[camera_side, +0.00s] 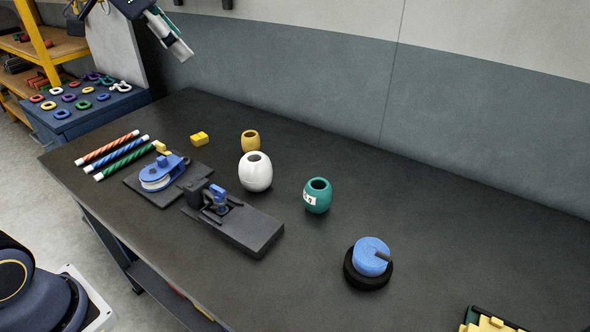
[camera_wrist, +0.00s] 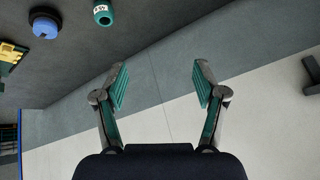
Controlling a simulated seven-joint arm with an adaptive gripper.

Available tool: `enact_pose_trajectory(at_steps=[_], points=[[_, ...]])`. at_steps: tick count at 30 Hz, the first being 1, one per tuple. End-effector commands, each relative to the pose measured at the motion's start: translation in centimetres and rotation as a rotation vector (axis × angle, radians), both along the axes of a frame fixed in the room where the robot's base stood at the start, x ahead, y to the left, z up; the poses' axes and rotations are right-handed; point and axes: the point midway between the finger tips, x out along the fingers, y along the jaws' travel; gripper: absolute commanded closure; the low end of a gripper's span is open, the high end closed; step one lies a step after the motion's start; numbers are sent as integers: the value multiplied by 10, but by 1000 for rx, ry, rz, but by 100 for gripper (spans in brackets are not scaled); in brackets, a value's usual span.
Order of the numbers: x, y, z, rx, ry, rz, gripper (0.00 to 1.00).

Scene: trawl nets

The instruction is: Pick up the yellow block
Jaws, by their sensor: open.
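The yellow block (camera_side: 199,139) is small and lies on the dark table (camera_side: 440,210) toward its far left part, in the side view. It stands apart from the things around it and is not seen in the wrist view. My gripper (camera_wrist: 161,80) shows in the wrist view with its two green-padded fingers wide apart and nothing between them. Behind the fingers are the wall and its grey band, with the table along the top.
Near the block are a yellow pot (camera_side: 250,141), a white pot (camera_side: 256,172), striped rods (camera_side: 118,155) and a blue pulley (camera_side: 160,174). A teal pot (camera_side: 317,196) and a blue disc on a black ring (camera_side: 370,258) stand farther right. The table's back right is clear.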

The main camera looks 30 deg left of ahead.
Motion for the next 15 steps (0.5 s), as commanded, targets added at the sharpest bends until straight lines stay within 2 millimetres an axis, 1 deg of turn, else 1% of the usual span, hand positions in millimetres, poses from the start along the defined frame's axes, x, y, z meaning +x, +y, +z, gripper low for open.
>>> enact_pose_trajectory(at_steps=[1,2,3,5,6,8,9,11,12,14,15], points=[[29,19,-2,5,15,-3,29],[45,30,-3,10,19,-8,29],[66,46,-8,12,27,-13,29],[94,74,-19,11,40,-15,29],[111,95,-29,7,49,-11,29],[133,128,-50,-5,66,2,29],[145,152,-66,-17,75,16,29],[157,185,-94,-41,95,45,29],[162,207,-113,-60,108,69,29],[164,235,-143,-91,130,111,29],[163,252,-161,-110,146,137,29]])
